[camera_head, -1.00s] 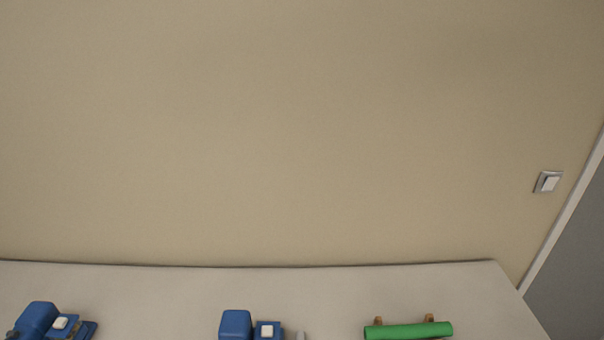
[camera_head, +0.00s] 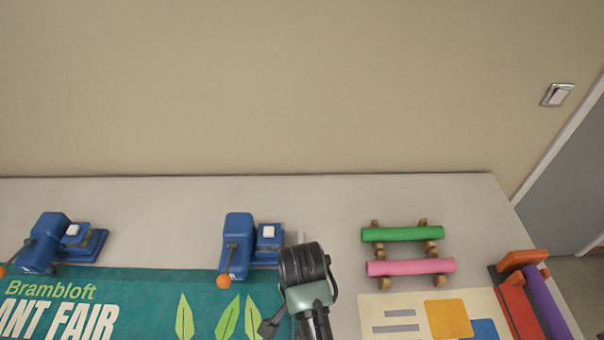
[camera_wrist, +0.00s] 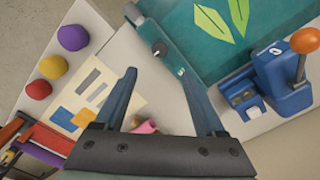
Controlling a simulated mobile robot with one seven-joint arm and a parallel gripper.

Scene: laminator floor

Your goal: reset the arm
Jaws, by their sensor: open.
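My gripper (camera_wrist: 158,72) is open in the wrist view, its two fingers spread with nothing held between the tips. It is above the table and tilted. A pink roll (camera_wrist: 147,126) shows partly between the fingers, farther down, and is mostly hidden by the gripper body. In the head view my arm rises from the bottom edge, right of the middle, in front of the table.
The table (camera_head: 330,195) holds a teal banner (camera_head: 140,318), two blue presses with orange knobs (camera_head: 238,232) (camera_head: 45,238), a green roll (camera_head: 402,234) and pink roll (camera_head: 410,267) on wooden rests, a poster (camera_head: 400,312) and a red device (camera_head: 520,305). A wall stands behind.

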